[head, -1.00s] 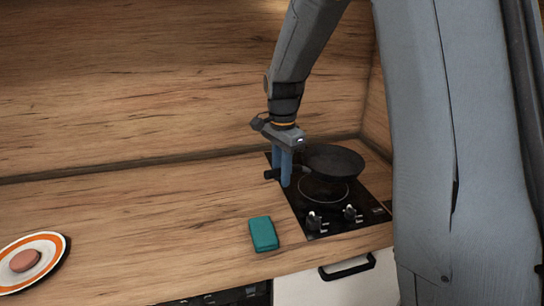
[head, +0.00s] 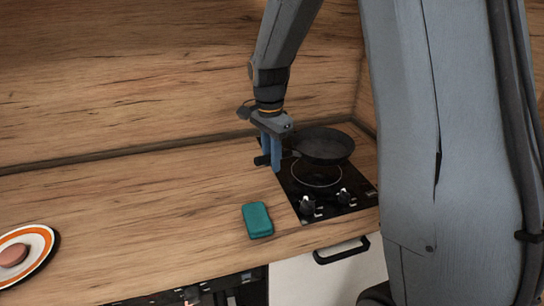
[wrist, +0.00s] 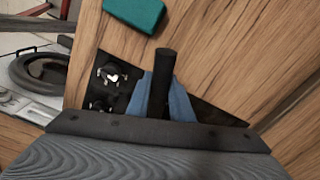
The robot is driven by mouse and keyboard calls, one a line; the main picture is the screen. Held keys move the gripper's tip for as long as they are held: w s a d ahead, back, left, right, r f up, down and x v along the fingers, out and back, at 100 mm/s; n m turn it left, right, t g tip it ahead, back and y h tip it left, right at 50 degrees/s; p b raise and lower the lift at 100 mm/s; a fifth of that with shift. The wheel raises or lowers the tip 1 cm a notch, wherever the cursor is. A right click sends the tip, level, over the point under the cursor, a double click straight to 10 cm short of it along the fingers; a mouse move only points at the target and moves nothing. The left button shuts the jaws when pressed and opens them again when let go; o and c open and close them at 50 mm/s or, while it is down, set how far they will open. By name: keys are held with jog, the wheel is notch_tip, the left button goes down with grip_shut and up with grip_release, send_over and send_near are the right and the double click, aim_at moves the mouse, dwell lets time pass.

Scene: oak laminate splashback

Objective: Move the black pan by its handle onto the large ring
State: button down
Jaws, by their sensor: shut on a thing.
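The black pan (head: 323,146) is at the back of the black hob (head: 362,196) in the head view. Its handle points left. My gripper (head: 271,165) is shut on the handle, and the blue fingers clasp it. The handle's dark end (wrist: 162,72) sticks out between the fingers in the wrist view, where the pan body is hidden. A ring (head: 316,172) shows on the hob just in front of the pan. Whatever lies under the pan is hidden. I cannot tell whether the pan touches the hob or hangs slightly above it.
A teal box (head: 257,220) lies on the wooden counter (head: 150,220), left of the hob's front. Knobs (head: 308,205) stand at the hob's front. A plate (head: 40,240) with a brownish-pink item is at far left. The wooden splashback is close behind.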

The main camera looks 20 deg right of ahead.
jog(key=shift+f+b, duration=1.3)
jog(key=shift+f, duration=2.35)
jog(key=c, duration=1.5)
grip_release()
jog(key=shift+a, duration=0.1)
jog(key=shift+s+a+p, duration=0.3)
jog(key=shift+s+a, duration=0.1)
jog(key=shift+a, duration=0.7)
jog(key=shift+s+a+p, duration=0.25)
jog(key=shift+s+a, duration=0.15)
jog(key=shift+a, duration=0.65)
jog(key=shift+s+a+p, duration=0.3)
jog(key=shift+s+a, duration=0.1)
jog(key=shift+a, duration=0.7)
